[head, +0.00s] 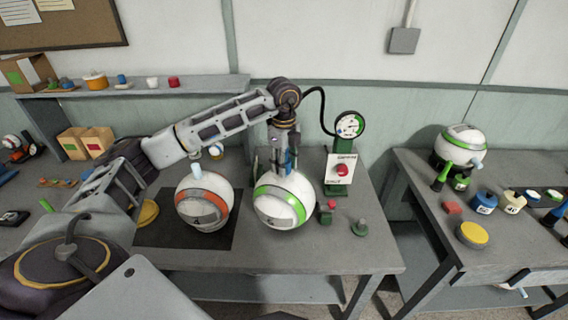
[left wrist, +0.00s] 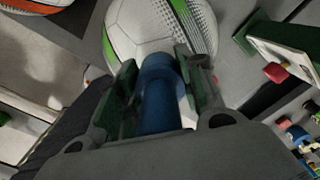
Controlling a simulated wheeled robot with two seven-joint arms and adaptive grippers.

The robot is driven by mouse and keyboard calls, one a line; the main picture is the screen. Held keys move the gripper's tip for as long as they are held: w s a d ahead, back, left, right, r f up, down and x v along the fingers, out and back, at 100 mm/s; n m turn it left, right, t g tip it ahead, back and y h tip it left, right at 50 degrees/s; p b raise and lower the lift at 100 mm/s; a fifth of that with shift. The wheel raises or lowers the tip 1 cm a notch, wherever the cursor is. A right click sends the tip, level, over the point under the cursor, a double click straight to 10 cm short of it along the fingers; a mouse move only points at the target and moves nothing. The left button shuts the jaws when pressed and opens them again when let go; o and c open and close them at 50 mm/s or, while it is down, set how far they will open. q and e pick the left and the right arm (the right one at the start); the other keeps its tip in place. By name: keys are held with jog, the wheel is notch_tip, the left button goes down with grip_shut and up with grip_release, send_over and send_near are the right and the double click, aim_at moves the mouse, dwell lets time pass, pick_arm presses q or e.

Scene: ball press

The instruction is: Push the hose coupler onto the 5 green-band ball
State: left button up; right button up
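The green-band ball (head: 284,214) is white with a green stripe and stands on the bench at the edge of the dark mat; its number is too small to read surely. It also fills the top of the left wrist view (left wrist: 143,27). My left gripper (head: 283,160) points down over the top of this ball. Its fingers (left wrist: 160,88) are closed around the blue hose coupler (left wrist: 158,98), whose far end meets or nearly meets the ball. I cannot tell whether it is seated. My right gripper is not in view.
An orange-band ball (head: 205,220) stands close on the left on the dark mat (head: 180,236). Another green-band ball (head: 463,151) stands on the right bench.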

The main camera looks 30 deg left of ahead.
pick_arm(q)
jog(key=o, duration=0.5)
jog(key=shift+r, duration=0.1)
jog(key=shift+s+r, duration=0.1)
jog(key=shift+r, duration=5.8)
